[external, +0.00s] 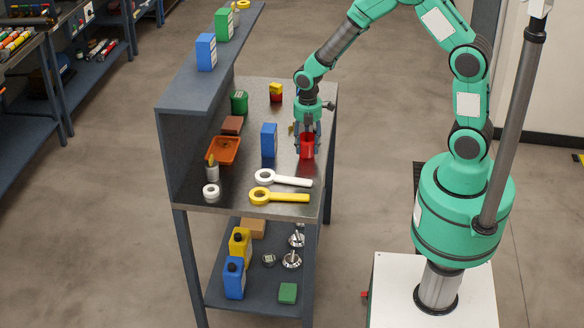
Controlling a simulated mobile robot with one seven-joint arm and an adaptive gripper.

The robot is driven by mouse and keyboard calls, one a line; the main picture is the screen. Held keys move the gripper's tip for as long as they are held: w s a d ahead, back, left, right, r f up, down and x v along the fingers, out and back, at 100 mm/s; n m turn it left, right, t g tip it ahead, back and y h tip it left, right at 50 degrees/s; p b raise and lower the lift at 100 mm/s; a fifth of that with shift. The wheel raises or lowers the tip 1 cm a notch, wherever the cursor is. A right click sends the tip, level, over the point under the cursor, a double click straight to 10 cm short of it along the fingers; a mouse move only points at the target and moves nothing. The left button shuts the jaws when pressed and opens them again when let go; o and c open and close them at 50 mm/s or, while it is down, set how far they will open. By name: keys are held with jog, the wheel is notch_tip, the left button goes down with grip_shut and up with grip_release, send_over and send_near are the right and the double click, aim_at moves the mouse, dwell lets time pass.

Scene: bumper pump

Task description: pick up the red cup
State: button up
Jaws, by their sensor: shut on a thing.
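The red cup (307,149) is on or just above the metal worktop, near its right edge. My gripper (306,142) points straight down over the cup. Its fingers are shut on the cup at the rim and wall. The cup looks upright. I cannot tell whether its base touches the worktop.
A blue box (269,141) stands close left of the cup. A white wrench-like tool (284,179) and a yellow one (279,197) lie in front. An orange tray (223,150) sits at left. A raised shelf (205,88) borders the worktop's left side.

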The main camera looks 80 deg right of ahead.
aim_at(308, 137)
jog(key=shift+r, duration=0.55)
jog(key=shift+s+r+p, duration=0.2)
jog(key=shift+r+p, duration=0.2)
jog(key=shift+r, duration=0.6)
jog(key=s+a+p, duration=0.1)
jog(key=s+a, duration=0.1)
jog(key=s, duration=0.5)
jog(key=s+a+r+p, duration=0.1)
jog(key=s+a, duration=0.1)
jog(key=s, duration=0.6)
jog(key=shift+a, duration=0.4)
jog(key=shift+w+r, duration=0.1)
jog(key=shift+w, duration=0.05)
